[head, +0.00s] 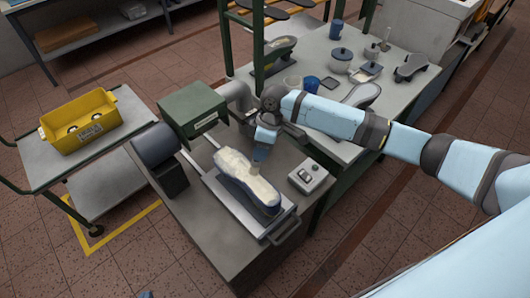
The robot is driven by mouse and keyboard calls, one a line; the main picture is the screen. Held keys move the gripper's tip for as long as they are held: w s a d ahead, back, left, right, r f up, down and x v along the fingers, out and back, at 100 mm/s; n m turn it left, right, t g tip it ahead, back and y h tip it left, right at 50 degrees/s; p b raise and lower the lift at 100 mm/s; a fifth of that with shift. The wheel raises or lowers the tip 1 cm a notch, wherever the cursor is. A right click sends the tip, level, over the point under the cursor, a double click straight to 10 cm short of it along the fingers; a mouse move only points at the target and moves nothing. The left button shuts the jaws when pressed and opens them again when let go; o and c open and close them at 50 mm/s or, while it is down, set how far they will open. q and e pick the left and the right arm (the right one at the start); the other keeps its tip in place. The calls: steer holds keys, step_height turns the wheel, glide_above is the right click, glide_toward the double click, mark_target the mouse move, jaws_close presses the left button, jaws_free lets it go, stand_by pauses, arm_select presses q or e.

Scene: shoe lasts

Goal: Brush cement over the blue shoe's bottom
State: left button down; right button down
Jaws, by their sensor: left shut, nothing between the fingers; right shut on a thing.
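The blue shoe (267,208) lies bottom up on a grey tray-like fixture (225,204) on the near bench. Its bottom (252,180) is cream-coloured, with paler whitish patches toward the far end; its dark blue side shows at the near end. My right gripper (267,120) is shut on a brush (261,150) and holds it above the far right part of the bottom. The bristles point down at the bottom; whether they touch it I cannot tell. Only a small tip of my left gripper (145,295) shows at the bottom edge, shut and away from the shoe.
A green box machine (192,108) and a dark roller (155,145) stand behind and left of the shoe. A switch box (308,176) is close on its right. A yellow bin (80,120) sits on a cart. The back table holds pots, a blue cup (311,84) and other shoe parts.

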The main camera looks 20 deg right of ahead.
steer(key=w+a+b, duration=0.1)
steer(key=w, duration=0.3)
steer(key=w+a+b, duration=0.1)
steer(key=w+a, duration=0.1)
steer(key=w, duration=0.3)
steer(key=w+a+b, duration=0.1)
steer(key=w, duration=0.3)
steer(key=shift+w+a+r+b, duration=0.1)
steer(key=shift+w+a+b, duration=0.2)
steer(key=shift+a+b, duration=0.05)
stand_by(0.8)
